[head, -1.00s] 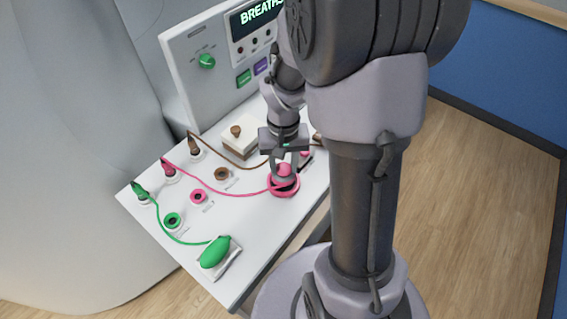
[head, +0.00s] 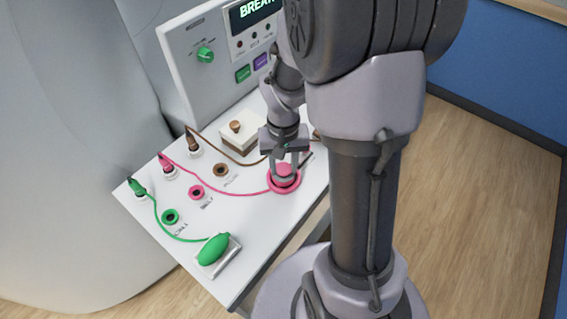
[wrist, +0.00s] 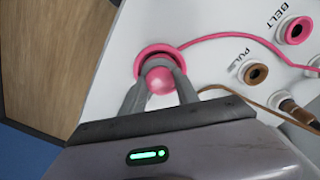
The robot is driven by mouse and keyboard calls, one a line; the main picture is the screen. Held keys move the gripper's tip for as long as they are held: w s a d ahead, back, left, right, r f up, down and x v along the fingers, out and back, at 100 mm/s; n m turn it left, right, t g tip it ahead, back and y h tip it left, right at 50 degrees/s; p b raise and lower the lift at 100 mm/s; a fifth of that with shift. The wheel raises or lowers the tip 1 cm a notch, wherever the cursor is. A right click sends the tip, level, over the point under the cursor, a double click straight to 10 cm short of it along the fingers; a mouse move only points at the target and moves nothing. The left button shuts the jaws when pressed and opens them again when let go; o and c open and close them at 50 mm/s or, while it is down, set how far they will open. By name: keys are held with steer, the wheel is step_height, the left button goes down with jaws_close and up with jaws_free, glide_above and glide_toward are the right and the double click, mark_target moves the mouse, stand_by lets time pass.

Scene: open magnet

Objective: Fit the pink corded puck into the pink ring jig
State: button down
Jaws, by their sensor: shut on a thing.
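My gripper (head: 284,176) is shut on the round pink knob of the pink corded puck (wrist: 159,80), pointing down at the right part of the white table. The pink ring jig (wrist: 141,62) shows as a pink rim around the fingertips, also in the head view (head: 297,187). The puck is at the ring, within its outline as seen from above. The fingers hide most of its body, so I cannot tell whether it is fully seated. A pink cord (head: 230,194) runs from the puck to a pink plug (head: 167,166) at the table's left.
Pink (head: 197,192), brown (head: 221,170) and green (head: 170,216) sockets sit left of my gripper. A green bulb (head: 213,248) lies on a front pad. A white box with a brown knob (head: 235,127) stands behind. A brown cord runs close behind my gripper.

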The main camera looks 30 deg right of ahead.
steer(key=shift+f, duration=0.3)
steer(key=c, duration=0.8)
jaws_free()
steer(key=shift+c, duration=0.2)
step_height(320, 180, up, 18)
steer(key=p, duration=0.7)
steer(key=s+a+r+t+y+b, duration=0.2)
steer(key=s+a+r+t+b, duration=0.2)
steer(key=s+a, duration=0.7)
steer(key=a+r+t, duration=0.1)
steer(key=a, duration=0.2)
steer(key=shift+s+a+r+n+t, duration=0.2)
steer(key=shift+a+r+n+t, duration=0.1)
steer(key=shift+r+t, duration=0.1)
